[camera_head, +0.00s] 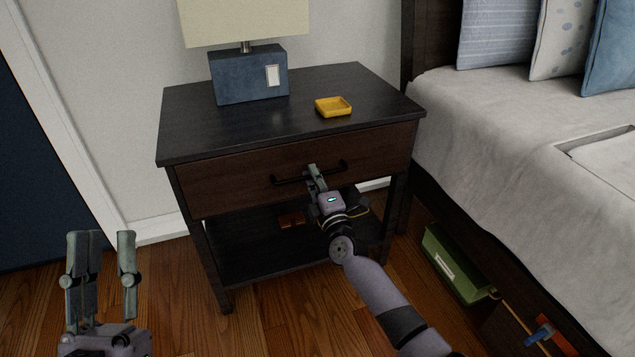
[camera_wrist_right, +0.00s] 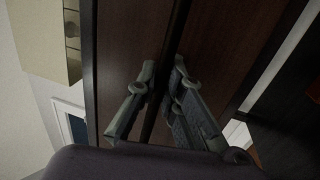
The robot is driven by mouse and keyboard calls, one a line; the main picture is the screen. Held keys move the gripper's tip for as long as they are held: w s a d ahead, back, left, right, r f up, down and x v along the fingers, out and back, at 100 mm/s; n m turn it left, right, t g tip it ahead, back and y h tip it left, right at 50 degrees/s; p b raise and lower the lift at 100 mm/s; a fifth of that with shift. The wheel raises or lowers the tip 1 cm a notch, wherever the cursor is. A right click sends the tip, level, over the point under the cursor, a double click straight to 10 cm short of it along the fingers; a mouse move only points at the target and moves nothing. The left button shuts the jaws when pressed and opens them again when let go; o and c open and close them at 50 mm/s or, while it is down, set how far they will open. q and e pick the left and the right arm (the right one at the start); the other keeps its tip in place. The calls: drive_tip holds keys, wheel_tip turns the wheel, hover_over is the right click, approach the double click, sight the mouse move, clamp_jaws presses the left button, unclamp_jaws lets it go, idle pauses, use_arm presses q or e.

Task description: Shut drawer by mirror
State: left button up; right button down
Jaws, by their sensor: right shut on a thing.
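A dark wooden nightstand (camera_head: 240,130) has one brown drawer (camera_head: 225,178) under its top, with a black bar handle (camera_head: 287,181). The drawer front looks about flush with the frame; I cannot tell if a small gap is left. My right gripper (camera_head: 314,172) is shut on the handle near its middle. In the right wrist view my right gripper (camera_wrist_right: 160,85) has its fingers on both sides of the dark handle bar, with the drawer front behind (camera_wrist_right: 125,45). My left gripper (camera_head: 100,240) is open and empty, above the floor at lower left. No mirror shows.
A lamp with a blue base (camera_head: 235,82) and a small yellow tray (camera_head: 333,107) stand on the nightstand. A bed (camera_head: 510,125) is close on the right, with a green box (camera_head: 455,262) low beside it. The wooden floor at front left is clear.

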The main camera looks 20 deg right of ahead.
use_arm(q)
drive_tip(key=shift+s+r+t, duration=0.3)
drive_tip(key=shift+s+r, duration=0.05)
drive_tip(key=shift+s, duration=0.1)
use_arm(e)
drive_tip(key=shift+w+r, duration=0.15)
drive_tip(key=shift+w, duration=0.5)
use_arm(q)
drive_tip(key=shift+w, duration=0.1)
use_arm(e)
drive_tip(key=c, duration=2)
unclamp_jaws()
drive_tip(key=shift+w, duration=0.1)
use_arm(q)
drive_tip(key=shift+f, duration=0.1)
use_arm(e)
drive_tip(key=shift+o, duration=0.2)
drive_tip(key=s+f, duration=0.2)
drive_tip(key=s, duration=0.9)
drive_tip(key=shift+s+d+f, duration=0.15)
drive_tip(key=shift+s+f, duration=0.1)
drive_tip(key=shift+s, duration=0.15)
